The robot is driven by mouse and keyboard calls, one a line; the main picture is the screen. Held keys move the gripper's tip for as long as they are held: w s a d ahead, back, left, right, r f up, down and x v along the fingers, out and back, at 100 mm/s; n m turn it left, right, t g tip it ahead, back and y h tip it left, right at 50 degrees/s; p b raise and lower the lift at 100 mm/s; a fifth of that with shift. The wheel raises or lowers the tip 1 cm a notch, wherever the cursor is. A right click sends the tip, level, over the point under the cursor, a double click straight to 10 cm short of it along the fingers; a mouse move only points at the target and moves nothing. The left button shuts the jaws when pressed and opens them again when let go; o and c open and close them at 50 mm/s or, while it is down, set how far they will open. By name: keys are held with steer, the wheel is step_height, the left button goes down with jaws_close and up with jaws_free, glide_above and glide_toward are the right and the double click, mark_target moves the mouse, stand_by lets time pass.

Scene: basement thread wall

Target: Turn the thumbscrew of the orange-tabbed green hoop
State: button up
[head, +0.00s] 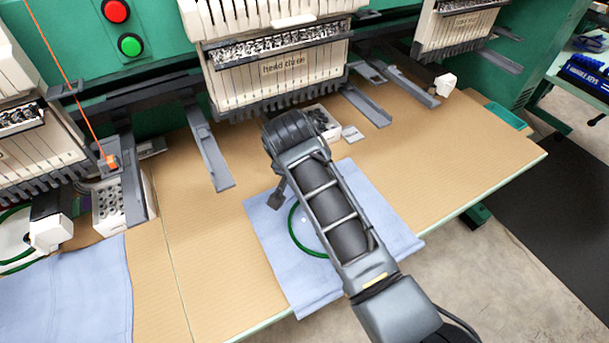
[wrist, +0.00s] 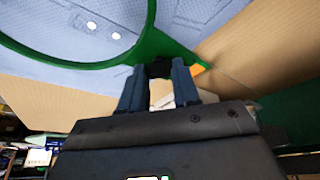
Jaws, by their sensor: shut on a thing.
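The green hoop (wrist: 60,62) lies on pale blue cloth across the top of the wrist view. Its orange tab (wrist: 198,69) shows just right of my fingers. My gripper (wrist: 158,80) is at the hoop's near edge, with its two blue-grey fingers shut on a small dark piece, the thumbscrew (wrist: 159,68); the fingers partly cover it. In the head view the same hoop (head: 293,226) shows as a green ring partly hidden under my arm. The orange tab and thumbscrew cannot be made out there.
The blue cloth (head: 325,293) lies on the tan table (head: 455,165). Embroidery heads (head: 280,75) and grey bracket arms (head: 208,150) stand behind. Another green hoop (head: 12,266) and cloth (head: 80,290) lie at left. A white box (head: 108,207) stands nearby. The table's right side is clear.

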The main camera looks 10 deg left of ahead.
steer(key=shift+m, duration=0.6)
steer(key=shift+h, duration=0.3)
steer(key=o, duration=1.1)
steer(key=shift+c, duration=0.2)
steer(key=shift+r, duration=0.1)
steer(key=v, duration=0.7)
steer(key=shift+r+b, duration=0.3)
steer(key=shift+b, duration=0.15)
steer(key=shift+s+a, duration=0.1)
steer(key=shift+c, duration=0.3)
